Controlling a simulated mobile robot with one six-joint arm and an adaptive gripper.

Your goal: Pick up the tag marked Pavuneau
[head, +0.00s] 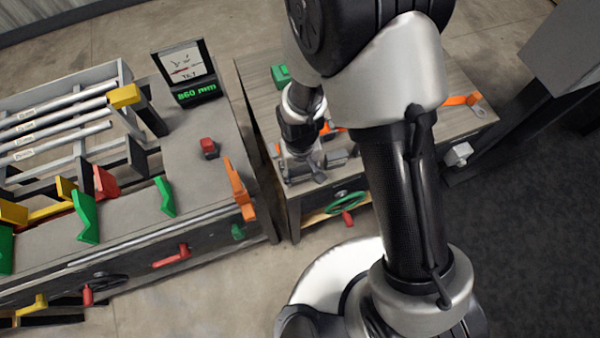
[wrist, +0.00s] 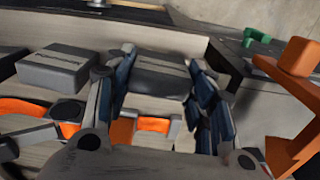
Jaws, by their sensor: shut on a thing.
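A dark grey block-like tag (wrist: 160,66) sits between the two fingers of my gripper (wrist: 160,80) in the wrist view, and the fingers are shut on it. The lettering on it is too faint to read. A second grey tag (wrist: 56,66) lies to the left, apart from the fingers, with blurred dark lettering that I cannot read surely. In the head view my gripper (head: 305,168) is low at the near left part of the small wooden-topped table (head: 262,92). Grey tags (head: 337,158) show beside it there, and my arm hides part of that area.
An orange piece (wrist: 155,125) lies below the held tag in the wrist view. An upright orange bracket (wrist: 297,60) stands close on the right. In the head view, a larger workbench (head: 195,135) with coloured brackets, rods and a display (head: 187,72) stands left, across a narrow gap.

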